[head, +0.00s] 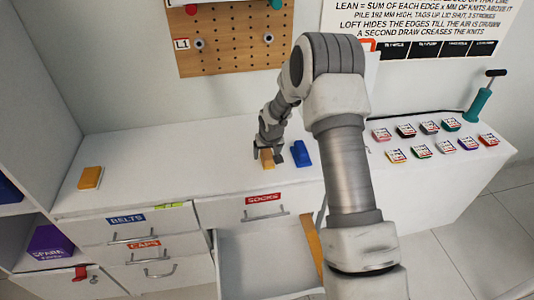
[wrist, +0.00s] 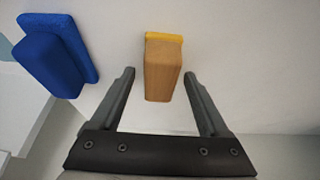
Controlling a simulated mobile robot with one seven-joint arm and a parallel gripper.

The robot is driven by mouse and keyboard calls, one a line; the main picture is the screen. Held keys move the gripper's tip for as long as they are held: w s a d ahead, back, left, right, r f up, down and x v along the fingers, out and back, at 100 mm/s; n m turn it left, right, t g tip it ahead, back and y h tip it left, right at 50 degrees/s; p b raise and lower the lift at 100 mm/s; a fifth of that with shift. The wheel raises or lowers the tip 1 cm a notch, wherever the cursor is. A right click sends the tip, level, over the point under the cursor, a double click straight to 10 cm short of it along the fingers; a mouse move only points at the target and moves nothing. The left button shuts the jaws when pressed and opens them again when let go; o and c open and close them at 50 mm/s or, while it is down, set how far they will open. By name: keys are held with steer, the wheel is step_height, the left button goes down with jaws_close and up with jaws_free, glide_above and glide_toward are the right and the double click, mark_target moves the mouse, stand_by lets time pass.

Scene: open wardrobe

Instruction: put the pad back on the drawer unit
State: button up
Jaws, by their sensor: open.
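A pad with a wooden grip and a yellow base (head: 267,159) stands on the white top of the drawer unit (head: 190,150). It also shows in the wrist view (wrist: 163,72). My gripper (head: 268,153) is low over the unit top at this pad. In the wrist view my gripper (wrist: 160,76) is open, with one finger on each side of the wooden grip and a visible gap on both sides. A blue pad (head: 301,153) stands just to the right in the head view; in the wrist view it is at upper left (wrist: 55,55).
An orange-yellow block (head: 90,177) lies at the top's left end. Several small tagged packs (head: 445,144) and a teal pump (head: 480,100) are at right. Below the SOCKS label (head: 263,198) is an open drawer (head: 265,255). A pegboard (head: 240,40) hangs behind.

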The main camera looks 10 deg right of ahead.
steer(key=shift+s+r, duration=0.1)
steer(key=shift+r, duration=0.5)
steer(key=s+f+v, duration=0.1)
steer(key=s+v, duration=0.2)
steer(key=v, duration=1.3)
steer(key=s+f+v, duration=0.2)
steer(key=s+v, duration=0.1)
steer(key=v, duration=1.4)
steer(key=s+r, duration=0.2)
steer(key=s, duration=0.7)
steer(key=s+r+t, duration=0.1)
steer(key=s, duration=0.9)
steer(key=shift+s+r+p, duration=0.3)
steer(key=shift+r+p, duration=0.05)
steer(key=shift+p, duration=0.05)
steer(key=shift+r, duration=0.1)
